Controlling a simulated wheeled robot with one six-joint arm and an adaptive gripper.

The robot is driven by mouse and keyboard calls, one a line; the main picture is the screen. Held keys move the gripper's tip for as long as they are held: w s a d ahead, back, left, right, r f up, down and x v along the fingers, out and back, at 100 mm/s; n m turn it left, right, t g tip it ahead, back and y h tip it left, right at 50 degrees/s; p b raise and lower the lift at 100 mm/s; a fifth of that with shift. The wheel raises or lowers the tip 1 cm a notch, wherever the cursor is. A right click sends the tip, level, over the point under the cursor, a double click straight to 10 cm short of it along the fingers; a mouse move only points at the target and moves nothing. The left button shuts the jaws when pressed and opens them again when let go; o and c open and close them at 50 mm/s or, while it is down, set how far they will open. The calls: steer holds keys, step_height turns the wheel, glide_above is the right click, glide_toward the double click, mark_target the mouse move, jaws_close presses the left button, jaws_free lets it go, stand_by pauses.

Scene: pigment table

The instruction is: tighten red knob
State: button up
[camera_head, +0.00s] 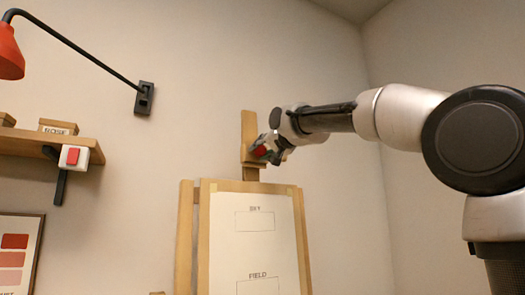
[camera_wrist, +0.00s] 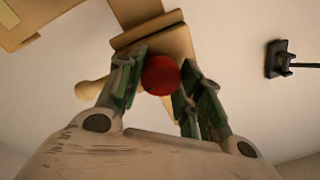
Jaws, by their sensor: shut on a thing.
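The red knob (camera_wrist: 161,75) sits on the wooden clamp block (camera_wrist: 165,40) of the easel. In the wrist view it lies between the two green-padded fingers of my gripper (camera_wrist: 158,82), which is shut on it. In the head view my gripper (camera_head: 268,147) reaches in from the right to the top of the easel. There the red knob (camera_head: 259,151) shows only in part, the rest hidden by the fingers.
The easel (camera_head: 186,240) holds a white sheet (camera_head: 230,258) marked SKY and FIELD. A shelf (camera_head: 40,146) with a red switch (camera_head: 73,156) and a red lamp (camera_head: 10,52) are on the left wall. The wall around the clamp is clear.

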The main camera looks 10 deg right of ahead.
steer(key=n, duration=0.4)
steer(key=n+g, duration=0.1)
steer(key=n, duration=0.3)
steer(key=shift+r+n+y, duration=0.1)
steer(key=shift+n+y, duration=0.3)
steer(key=n, duration=0.4)
steer(key=shift+n, duration=0.4)
steer(key=shift+n+g, duration=0.4)
steer(key=shift+n, duration=1.4)
steer(key=o, duration=1)
steer(key=shift+o, duration=0.2)
steer(key=v, duration=1.2)
